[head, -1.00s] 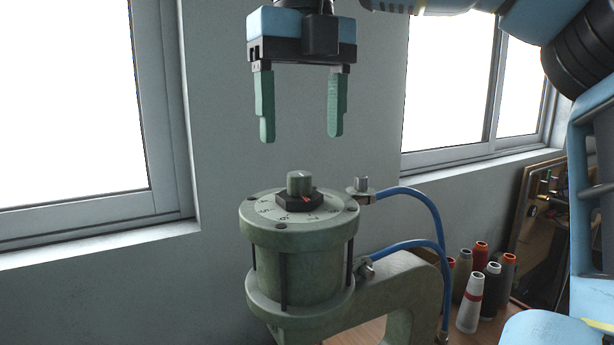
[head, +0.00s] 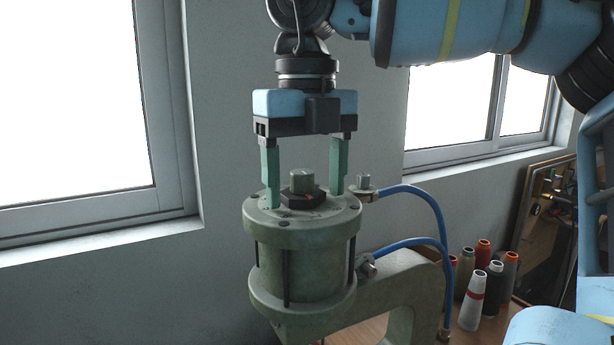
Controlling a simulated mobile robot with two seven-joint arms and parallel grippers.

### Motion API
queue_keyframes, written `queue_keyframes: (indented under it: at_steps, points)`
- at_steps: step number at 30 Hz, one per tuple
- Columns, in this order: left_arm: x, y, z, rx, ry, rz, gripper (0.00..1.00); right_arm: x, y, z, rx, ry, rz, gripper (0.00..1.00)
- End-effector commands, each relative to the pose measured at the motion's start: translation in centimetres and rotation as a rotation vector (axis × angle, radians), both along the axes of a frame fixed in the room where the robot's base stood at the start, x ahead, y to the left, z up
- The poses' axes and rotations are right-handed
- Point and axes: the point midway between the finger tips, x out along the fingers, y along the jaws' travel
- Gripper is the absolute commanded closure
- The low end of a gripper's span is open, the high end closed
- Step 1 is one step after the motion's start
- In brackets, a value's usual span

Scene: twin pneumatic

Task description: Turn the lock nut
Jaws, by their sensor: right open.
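The dark hexagonal lock nut (head: 303,197) sits on top of the green pneumatic cylinder (head: 300,268), around a short green round stem (head: 301,182). A small red mark shows on the nut. My right gripper (head: 305,198) points straight down over the cylinder top. Its two green fingers are open, one on the left and one on the right of the nut, with a visible gap on both sides. Part of the dial numbering is hard to read. My left gripper is not in view.
A metal fitting (head: 363,183) with a blue hose (head: 415,190) stands at the cylinder's right edge, close to the right finger. Several thread spools (head: 472,300) stand on the wooden table at the right. A wall and windows are behind.

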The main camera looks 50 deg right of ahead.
Motion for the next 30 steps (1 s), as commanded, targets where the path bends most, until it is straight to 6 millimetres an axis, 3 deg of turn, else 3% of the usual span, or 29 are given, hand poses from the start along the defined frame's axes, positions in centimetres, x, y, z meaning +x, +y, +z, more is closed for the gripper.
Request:
queue_keyframes:
  at_steps: [3, 14, 23, 30]
  points:
    - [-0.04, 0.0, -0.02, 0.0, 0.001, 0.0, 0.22, 0.01, 0.0, -0.01, 0.0, 0.0, 0.0, 0.31]
    - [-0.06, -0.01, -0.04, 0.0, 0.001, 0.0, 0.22, 0.01, 0.0, 0.02, 0.0, 0.0, 0.0, 0.76]
    - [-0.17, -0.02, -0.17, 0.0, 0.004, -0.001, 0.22, 0.01, -0.06, 0.01, 0.0, 0.0, 0.042, 0.76]
    - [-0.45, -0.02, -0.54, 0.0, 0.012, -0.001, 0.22, 0.02, -0.21, -0.02, 0.001, -0.001, 0.185, 0.76]
